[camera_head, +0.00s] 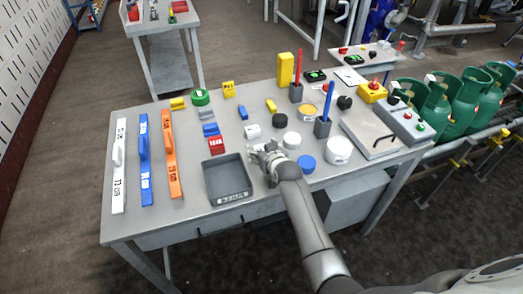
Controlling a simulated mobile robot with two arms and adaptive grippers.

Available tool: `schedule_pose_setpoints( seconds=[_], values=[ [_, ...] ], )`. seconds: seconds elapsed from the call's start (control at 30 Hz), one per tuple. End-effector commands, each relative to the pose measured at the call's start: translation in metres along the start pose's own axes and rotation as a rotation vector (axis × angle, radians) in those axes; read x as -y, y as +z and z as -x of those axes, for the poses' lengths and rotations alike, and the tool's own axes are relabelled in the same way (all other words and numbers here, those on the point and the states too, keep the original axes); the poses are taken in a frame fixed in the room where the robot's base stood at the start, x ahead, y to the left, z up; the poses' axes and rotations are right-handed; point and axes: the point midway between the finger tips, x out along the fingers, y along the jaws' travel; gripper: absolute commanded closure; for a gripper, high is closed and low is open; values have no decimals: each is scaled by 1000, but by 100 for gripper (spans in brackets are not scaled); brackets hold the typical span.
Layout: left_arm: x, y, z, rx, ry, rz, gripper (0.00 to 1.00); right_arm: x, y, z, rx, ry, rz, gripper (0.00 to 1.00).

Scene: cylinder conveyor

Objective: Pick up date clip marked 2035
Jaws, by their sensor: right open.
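Small coloured clips lie on the grey table; their markings are too small to read surely, so I cannot tell which one is marked 2035. A red clip with white lettering (216,146) lies just behind the grey tray, with a blue clip (211,130) behind it. A white clip (252,132), a blue one (244,112) and a yellow one (271,106) lie farther back. A marked yellow block (228,90) is near the back edge. My right gripper (262,156) is open above the table, right of the red clip and apart from it. My left gripper is not in view.
A grey tray (209,190) stands at the front. White, blue and orange long-handled tools (170,155) lie at the left. Pen holders (323,128), round pots and a control box (400,122) crowd the right. Green cylinders (470,95) stand beyond the table.

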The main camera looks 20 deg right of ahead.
Motion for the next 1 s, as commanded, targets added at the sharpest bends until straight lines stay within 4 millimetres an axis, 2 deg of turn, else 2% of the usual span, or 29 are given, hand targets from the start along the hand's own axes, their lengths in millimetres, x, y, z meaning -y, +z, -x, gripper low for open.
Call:
schedule_pose_setpoints(
  seconds=[0.13,0.4,0.47,0.77,1.0],
  values=[
    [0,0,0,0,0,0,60,0,0,0,-1,0,0,30],
    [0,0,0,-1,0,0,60,0,0,0,-1,0,0,65],
    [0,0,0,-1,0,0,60,0,0,0,-1,0,0,70],
    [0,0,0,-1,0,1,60,0,-1,1,-1,0,0,70],
    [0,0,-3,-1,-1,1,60,0,-12,6,-4,0,1,70]
  ],
)
